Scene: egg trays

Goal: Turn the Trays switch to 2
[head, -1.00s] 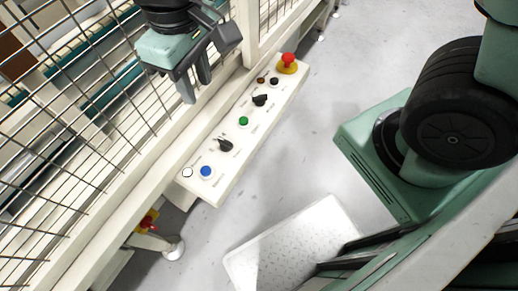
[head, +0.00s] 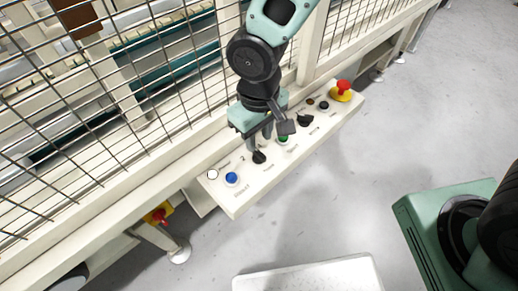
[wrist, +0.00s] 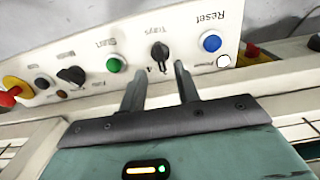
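The Trays switch (wrist: 160,52) is a small black rotary knob on a white control panel (wrist: 205,20), with the word "Trays" printed beside it. In the head view the knob (head: 259,157) sits between the blue and the green buttons. My gripper (wrist: 160,72) is open and empty, with its two fingers apart. Its fingertips are close to the knob, one towards each side of it; contact cannot be told. In the head view my gripper (head: 260,143) hangs over the panel by the knob.
A blue Reset button (wrist: 211,42) and a white button (wrist: 224,61) lie on one side, a green Start button (wrist: 115,64) and another black switch (wrist: 72,75) on the other. A red emergency stop (head: 342,87) stands at the panel's end. A mesh fence (head: 110,120) rises behind.

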